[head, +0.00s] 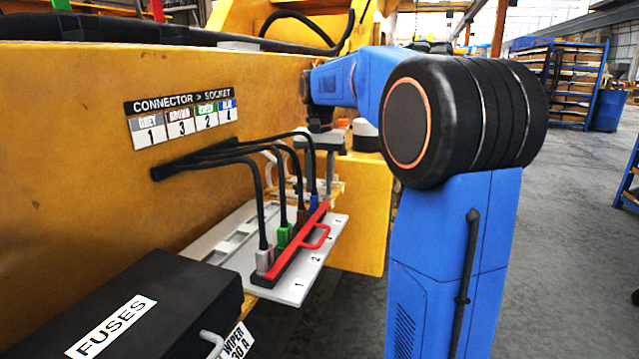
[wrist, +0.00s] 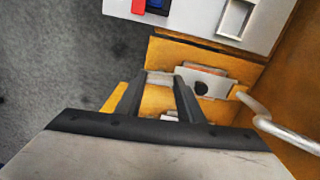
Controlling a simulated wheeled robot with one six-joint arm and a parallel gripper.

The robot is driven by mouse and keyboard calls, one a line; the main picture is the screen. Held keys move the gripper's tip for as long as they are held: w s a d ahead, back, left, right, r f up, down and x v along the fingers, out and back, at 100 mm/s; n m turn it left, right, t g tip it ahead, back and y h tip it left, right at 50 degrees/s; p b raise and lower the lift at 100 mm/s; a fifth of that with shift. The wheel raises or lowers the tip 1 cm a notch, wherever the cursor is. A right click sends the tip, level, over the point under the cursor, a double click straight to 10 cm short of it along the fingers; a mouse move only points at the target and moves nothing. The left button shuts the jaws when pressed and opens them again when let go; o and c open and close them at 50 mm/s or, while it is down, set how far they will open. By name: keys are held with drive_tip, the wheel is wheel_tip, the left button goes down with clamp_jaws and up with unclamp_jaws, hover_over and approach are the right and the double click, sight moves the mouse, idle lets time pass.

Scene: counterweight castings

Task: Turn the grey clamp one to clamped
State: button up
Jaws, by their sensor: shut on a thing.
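In the wrist view, my gripper (wrist: 160,88) points down at a yellow bracket beside the panel. Its two dark fingers are shut on a short pale grey bar, which looks like the handle of grey clamp one (wrist: 160,77). The fingers and gripper body hide most of the clamp, so its turn cannot be read.
A grey panel (head: 321,262) holds grey, green, brown and blue plugs on black cables, with a red handled bar (head: 290,246) alongside. A curved grey rod (wrist: 275,125) stands right of my fingers. A black FUSES box (head: 150,300) is at front left. Open floor (wrist: 45,75) shows left.

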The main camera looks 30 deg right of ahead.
idle(0.4)
drive_tip(key=o, duration=1.1)
drive_tip(key=shift+c, duration=0.2)
drive_tip(key=shift+r, duration=0.15)
wheel_tip(320, 180, up, 17)
